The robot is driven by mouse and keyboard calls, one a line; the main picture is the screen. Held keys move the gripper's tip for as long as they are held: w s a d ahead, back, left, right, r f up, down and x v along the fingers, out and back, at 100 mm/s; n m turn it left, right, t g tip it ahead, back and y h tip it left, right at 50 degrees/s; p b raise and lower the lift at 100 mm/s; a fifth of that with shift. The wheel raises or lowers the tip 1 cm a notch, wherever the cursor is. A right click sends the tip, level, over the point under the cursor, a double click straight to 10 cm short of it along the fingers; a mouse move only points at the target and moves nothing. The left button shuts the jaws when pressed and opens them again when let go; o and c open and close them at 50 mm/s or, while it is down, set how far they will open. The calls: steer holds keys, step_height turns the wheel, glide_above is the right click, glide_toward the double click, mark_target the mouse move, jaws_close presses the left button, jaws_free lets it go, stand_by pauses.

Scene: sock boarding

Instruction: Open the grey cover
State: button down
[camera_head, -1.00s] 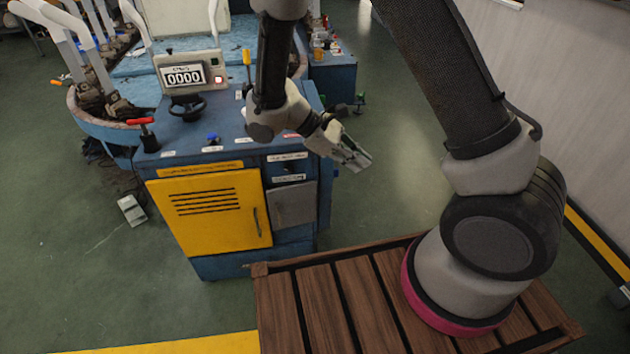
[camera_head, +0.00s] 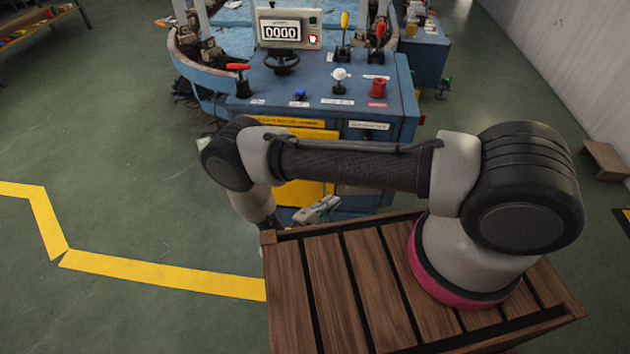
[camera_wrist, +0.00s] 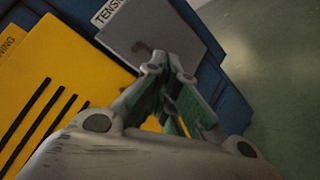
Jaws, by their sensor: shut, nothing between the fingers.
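The grey cover (camera_wrist: 160,28) is a flat panel on the blue machine front, beside the yellow door. It shows in the upper middle of the wrist view, with a small curved dark shape near its lower edge. In the head view my arm hides the cover. My gripper (camera_wrist: 168,72) is shut and empty, its fingertips overlapping the lower edge of the cover in the wrist view. I cannot tell whether they touch it. In the head view my gripper (camera_head: 318,210) is low in front of the machine, partly behind my arm.
The yellow door (camera_wrist: 55,70) with dark slots is left of the cover. The blue console (camera_head: 340,100) carries levers, knobs and a counter reading 0000 above. Open green floor (camera_wrist: 285,95) lies to the right of the machine.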

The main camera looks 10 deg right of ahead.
steer(key=w+d+m+t, duration=0.1)
steer(key=w+d+m, duration=0.3)
steer(key=w, duration=0.4)
steer(key=shift+w+r+y, duration=0.3)
steer(key=shift+w+r, duration=0.05)
steer(key=shift+r, duration=0.1)
steer(key=shift+t, duration=0.4)
